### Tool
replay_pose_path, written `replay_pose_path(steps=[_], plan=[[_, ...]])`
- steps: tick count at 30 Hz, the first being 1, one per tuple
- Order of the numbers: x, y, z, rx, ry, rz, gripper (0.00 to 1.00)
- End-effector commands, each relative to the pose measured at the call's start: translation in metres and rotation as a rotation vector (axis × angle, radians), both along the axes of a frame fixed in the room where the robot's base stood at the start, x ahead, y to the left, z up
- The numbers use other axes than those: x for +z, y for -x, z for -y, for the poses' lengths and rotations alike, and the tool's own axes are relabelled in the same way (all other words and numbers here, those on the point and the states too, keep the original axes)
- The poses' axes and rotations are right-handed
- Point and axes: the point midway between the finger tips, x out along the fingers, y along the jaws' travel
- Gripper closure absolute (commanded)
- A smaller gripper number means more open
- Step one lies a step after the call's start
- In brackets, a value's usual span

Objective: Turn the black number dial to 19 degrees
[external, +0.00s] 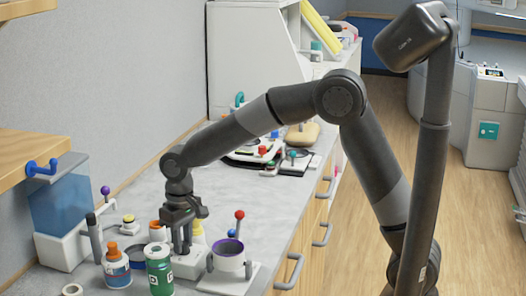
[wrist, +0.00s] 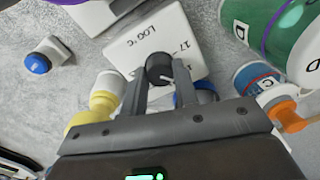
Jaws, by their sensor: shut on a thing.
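The black number dial (wrist: 159,68) sits on a white box (wrist: 188,35) with "LOG °C" and "17" printed on its top. A pale pointer line shows on the dial. My gripper (wrist: 161,78) has one finger on each side of the dial and is shut on it. In the external view my gripper (external: 181,248) points straight down at the white box (external: 198,244), and its fingers hide the dial. I cannot read which degree mark the pointer meets.
A green bottle (external: 160,272), a blue bottle with an orange cap (external: 116,270) and a white pot with a purple rim (external: 229,262) stand close around. A yellow-and-white bottle (wrist: 106,94) and a blue button (wrist: 38,64) are near in the wrist view. A blue tank (external: 60,205) stands at the wall.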

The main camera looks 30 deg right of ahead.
Motion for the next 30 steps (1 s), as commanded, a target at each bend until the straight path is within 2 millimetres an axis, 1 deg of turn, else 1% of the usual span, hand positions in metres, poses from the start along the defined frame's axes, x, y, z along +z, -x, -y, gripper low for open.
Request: replay_pose_path(steps=[6,12,28,29,30], plan=[[0.0008,-0.0007,-0.001,0.118,-0.003,0.002,0.96],[0.0009,-0.0009,-0.0008,0.178,-0.003,0.003,0.96],[0.0011,-0.0008,-0.0011,0.2,-0.003,0.003,0.96],[0.001,-0.0008,-0.0011,0.2,-0.003,0.003,0.7],[0.001,-0.0007,-0.001,0.2,-0.003,0.003,0.67]])
